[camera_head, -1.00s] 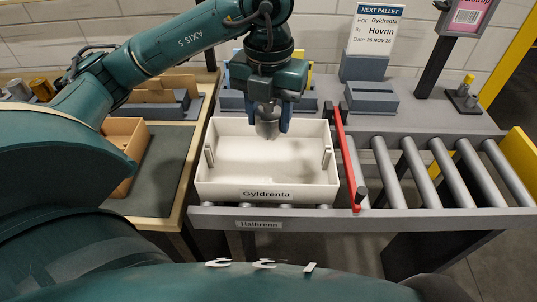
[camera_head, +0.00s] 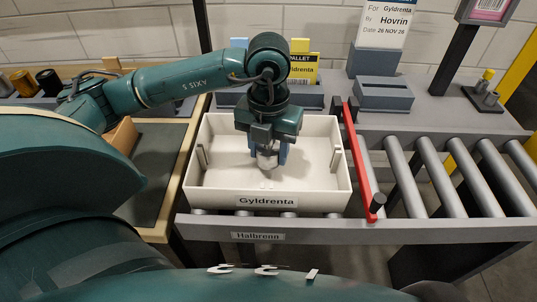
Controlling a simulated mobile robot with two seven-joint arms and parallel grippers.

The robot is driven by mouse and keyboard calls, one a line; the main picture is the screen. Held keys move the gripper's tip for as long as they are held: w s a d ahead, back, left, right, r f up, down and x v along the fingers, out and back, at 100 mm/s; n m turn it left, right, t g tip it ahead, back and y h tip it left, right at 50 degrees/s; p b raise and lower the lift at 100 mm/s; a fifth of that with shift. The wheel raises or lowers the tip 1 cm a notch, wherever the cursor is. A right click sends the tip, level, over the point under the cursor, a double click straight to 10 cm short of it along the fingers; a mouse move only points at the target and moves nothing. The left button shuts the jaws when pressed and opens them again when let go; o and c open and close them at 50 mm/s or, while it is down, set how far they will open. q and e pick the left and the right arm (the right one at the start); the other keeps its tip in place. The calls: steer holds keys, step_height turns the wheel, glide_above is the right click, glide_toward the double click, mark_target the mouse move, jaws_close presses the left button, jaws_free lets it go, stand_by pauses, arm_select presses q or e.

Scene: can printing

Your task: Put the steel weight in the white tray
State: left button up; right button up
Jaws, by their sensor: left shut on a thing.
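The white tray (camera_head: 205,187) stands on the conveyor frame, with a "Gyldrenta" label on its front wall. My left gripper (camera_head: 268,158) is inside the outline of the tray, pointing down near its middle. It is shut on the steel weight (camera_head: 267,161), a small grey piece between the blue-grey fingers. The weight is low, close to the tray floor; I cannot tell whether it touches. The fingers hide part of it. My right gripper is not in view.
A red bar (camera_head: 358,160) runs along the tray's right side, with steel rollers (camera_head: 447,180) beyond it. A grey block (camera_head: 384,95) and a card holder stand behind. A brown box (camera_head: 123,136) sits on the left bench. Upright pegs stand inside the tray's ends.

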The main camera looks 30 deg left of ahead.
arm_select(q)
step_height(320, 180, down, 2)
steer(key=shift+f, duration=0.1)
steer(key=shift+f, duration=0.15)
steer(key=o, duration=1.4)
